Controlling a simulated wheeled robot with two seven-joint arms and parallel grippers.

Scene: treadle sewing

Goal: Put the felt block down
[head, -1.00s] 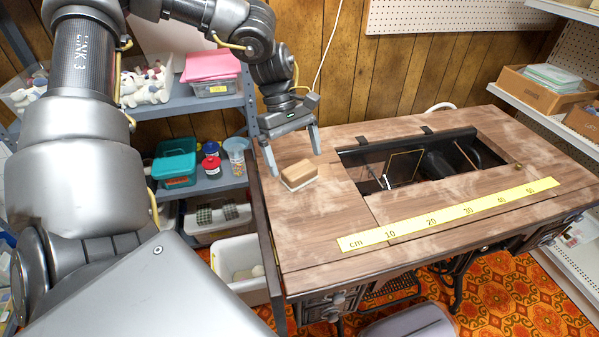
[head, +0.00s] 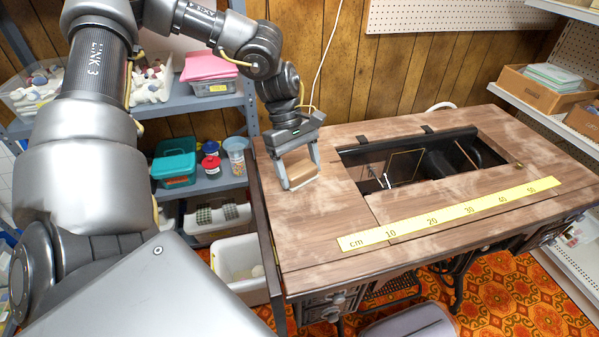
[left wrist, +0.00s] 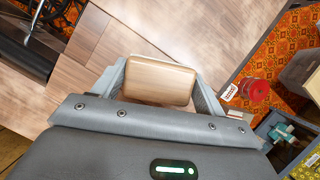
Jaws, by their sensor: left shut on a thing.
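The felt block (head: 300,170) is a small wooden block with a pale layer beneath. It is at the left end of the wooden sewing table (head: 310,240). My left gripper (head: 302,182) comes down over it from behind, with one finger on each side, and is shut on it. The left wrist view also shows the block (left wrist: 158,82) between the two fingers (left wrist: 160,85). I cannot tell whether its underside touches the tabletop. My right gripper is out of view.
A yellow centimetre ruler (head: 450,215) lies along the table front. Behind it is an open well (head: 420,158) with the dark machine in it. A shelf with a teal box (head: 175,165) and jars stands left of the table. Bare tabletop surrounds the block.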

